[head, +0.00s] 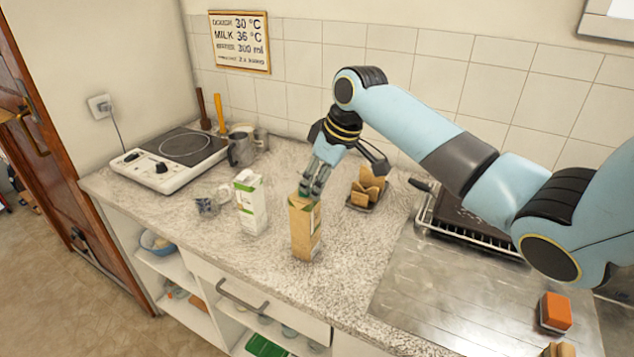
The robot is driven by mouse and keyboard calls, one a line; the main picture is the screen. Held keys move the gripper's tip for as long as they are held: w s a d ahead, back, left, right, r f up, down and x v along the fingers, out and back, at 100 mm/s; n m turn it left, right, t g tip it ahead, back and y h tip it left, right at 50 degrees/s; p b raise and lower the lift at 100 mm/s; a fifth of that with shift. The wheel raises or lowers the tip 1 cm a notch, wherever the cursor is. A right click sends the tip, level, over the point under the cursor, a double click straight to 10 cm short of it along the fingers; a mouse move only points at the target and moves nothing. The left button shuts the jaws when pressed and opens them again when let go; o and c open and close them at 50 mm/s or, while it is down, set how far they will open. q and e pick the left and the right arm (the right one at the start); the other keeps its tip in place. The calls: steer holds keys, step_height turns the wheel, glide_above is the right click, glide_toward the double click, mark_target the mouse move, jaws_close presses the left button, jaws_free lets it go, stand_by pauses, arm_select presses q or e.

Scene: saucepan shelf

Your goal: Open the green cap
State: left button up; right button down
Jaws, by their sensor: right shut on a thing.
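A tall brown carton (306,232) with a green-edged top stands upright on the speckled counter. My right gripper (308,190) comes down from above and is shut at the top of this carton. Its fingers hide most of the cap there, and only a small greenish bit shows between them. A white and green carton (251,205) stands upright to the left, apart from the gripper. My left gripper is out of view.
A small glass jug (207,205) stands left of the white carton. A toast rack (368,190) stands behind and right of the brown carton. Behind left are a hot plate (172,158) and grey mugs (240,150). A dish rack (468,222) and orange sponge (555,312) are right.

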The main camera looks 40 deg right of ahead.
steer(key=g, duration=0.1)
steer(key=w+r+g+h, duration=0.1)
steer(key=g, duration=0.1)
steer(key=shift+w+a+r, duration=0.2)
steer(key=shift+a, duration=0.1)
steer(key=shift+w+a+r+g+h, duration=0.15)
steer(key=shift+g+h, duration=0.1)
steer(key=shift+g, duration=0.25)
steer(key=shift+w+d+g+h, duration=0.1)
steer(key=shift+g+h, duration=0.1)
steer(key=shift+g, duration=0.3)
steer(key=shift+w+a+r+g+h, duration=0.15)
steer(key=shift+g+h, duration=0.1)
steer(key=shift+g, duration=0.25)
steer(key=c, duration=1.2)
jaws_free()
steer(key=shift+f, duration=0.1)
steer(key=shift+d, duration=0.1)
